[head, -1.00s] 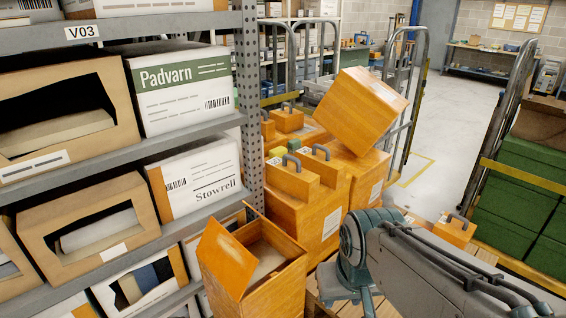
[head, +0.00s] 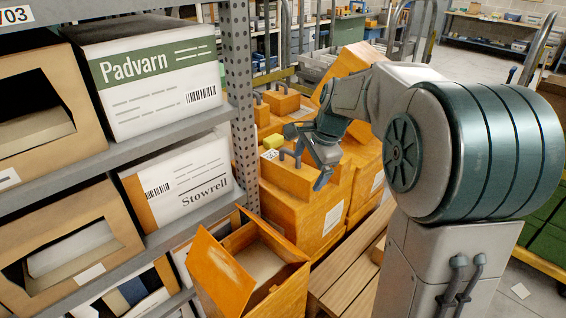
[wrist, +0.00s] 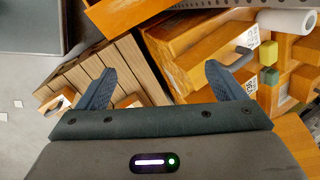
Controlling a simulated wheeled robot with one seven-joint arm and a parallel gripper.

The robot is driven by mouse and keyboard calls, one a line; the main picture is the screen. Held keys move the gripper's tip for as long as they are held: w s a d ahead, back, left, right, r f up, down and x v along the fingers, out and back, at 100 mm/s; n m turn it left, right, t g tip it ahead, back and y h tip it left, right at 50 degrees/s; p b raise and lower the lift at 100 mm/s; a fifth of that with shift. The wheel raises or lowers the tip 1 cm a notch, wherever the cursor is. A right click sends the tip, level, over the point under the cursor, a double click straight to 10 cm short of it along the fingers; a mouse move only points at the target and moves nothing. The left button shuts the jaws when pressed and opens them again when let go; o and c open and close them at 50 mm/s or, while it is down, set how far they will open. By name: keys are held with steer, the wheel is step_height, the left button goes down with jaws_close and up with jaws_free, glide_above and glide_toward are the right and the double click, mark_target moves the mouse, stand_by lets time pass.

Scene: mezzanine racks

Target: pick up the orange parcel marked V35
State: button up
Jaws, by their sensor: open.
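Several small orange parcels with dark handles lie around large orange boxes; I cannot read V35 on any of them. One orange parcel with a dark handle and a white label (head: 290,178) lies on top of a large orange box (head: 315,212), just below my gripper (head: 297,161). In the wrist view an orange parcel with a dark handle and a white coded label (wrist: 195,48) lies beyond the fingertips. My gripper (wrist: 159,70) is open, with nothing seen held between its fingers. My arm hides part of the stack behind it.
A grey shelf rack with a Padvarn box (head: 150,75) and a Stowrell box (head: 178,175) stands at left. An open orange box (head: 250,270) sits in front. A tilted orange box (head: 352,62) is partly hidden. Wooden slats (wrist: 120,70) lie below. Clear floor shows at back right.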

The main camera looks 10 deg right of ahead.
steer(key=w+d+f+m+y, duration=0.1)
steer(key=w+d+f+m, duration=0.15)
steer(key=w+m, duration=0.65)
steer(key=m+t+y, duration=0.1)
steer(key=m, duration=0.2)
glide_toward(291, 164)
steer(key=x, duration=0.2)
steer(key=p+x, duration=0.1)
steer(key=x, duration=0.1)
steer(key=shift+s+d+f+p, duration=0.2)
steer(key=shift+s+p, duration=0.1)
steer(key=shift+s, duration=0.1)
steer(key=shift+w+a+r+p+x, duration=0.1)
steer(key=shift+p+x, duration=0.1)
steer(key=shift+x, duration=0.7)
steer(key=shift+w+a+r+p+x, duration=0.15)
steer(key=shift+p+x, duration=0.1)
steer(key=shift+x, duration=0.65)
steer(key=shift+w+d+p+x, duration=0.1)
steer(key=shift+p+x, duration=0.1)
steer(key=shift+x, duration=0.7)
